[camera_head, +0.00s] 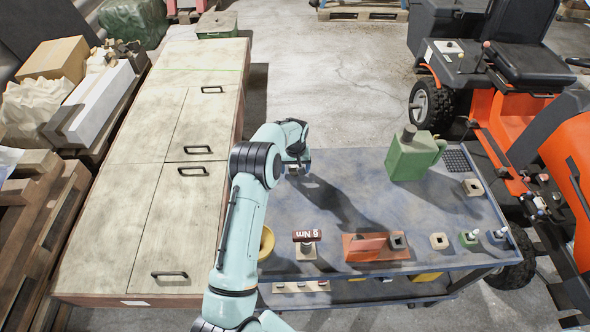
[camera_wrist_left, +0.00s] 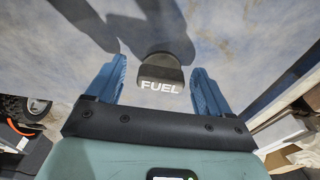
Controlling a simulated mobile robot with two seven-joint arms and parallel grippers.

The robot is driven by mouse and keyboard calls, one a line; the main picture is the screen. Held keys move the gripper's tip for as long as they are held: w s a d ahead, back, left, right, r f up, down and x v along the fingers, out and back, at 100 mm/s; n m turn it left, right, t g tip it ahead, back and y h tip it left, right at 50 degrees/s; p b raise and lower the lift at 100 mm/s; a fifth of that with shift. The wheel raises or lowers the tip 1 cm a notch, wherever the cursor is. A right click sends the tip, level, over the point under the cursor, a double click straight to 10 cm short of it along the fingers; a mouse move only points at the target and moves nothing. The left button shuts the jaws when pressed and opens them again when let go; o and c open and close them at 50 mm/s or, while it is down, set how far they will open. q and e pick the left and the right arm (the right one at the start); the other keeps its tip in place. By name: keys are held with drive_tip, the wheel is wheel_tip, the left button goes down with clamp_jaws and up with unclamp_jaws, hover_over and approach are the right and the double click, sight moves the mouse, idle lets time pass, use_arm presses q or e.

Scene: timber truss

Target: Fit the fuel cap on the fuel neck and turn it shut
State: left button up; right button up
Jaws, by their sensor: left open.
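The dark fuel cap (camera_wrist_left: 160,73), marked FUEL, shows in the left wrist view over the blue-grey table top, between the two blue fingers of my left gripper (camera_wrist_left: 160,78). The fingers are spread with a gap on each side of the cap. I cannot tell how far the fingertips are above the table. In the head view my left gripper (camera_head: 298,168) is over the table's far left part, and the cap is hidden or too small to make out. I cannot identify the fuel neck for certain; a green canister (camera_head: 412,158) with a dark upright top stands at the back right.
On the table (camera_head: 335,205) stand a red torque tool marked Nm (camera_head: 307,236), a red block (camera_head: 368,247) and several small holders along the front. A wooden cabinet (camera_head: 150,170) is left; an orange mower (camera_head: 500,110) is right. The table's middle is clear.

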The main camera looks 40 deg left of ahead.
use_arm(q)
drive_tip(key=c, duration=1.1)
drive_tip(key=shift+r, duration=0.1)
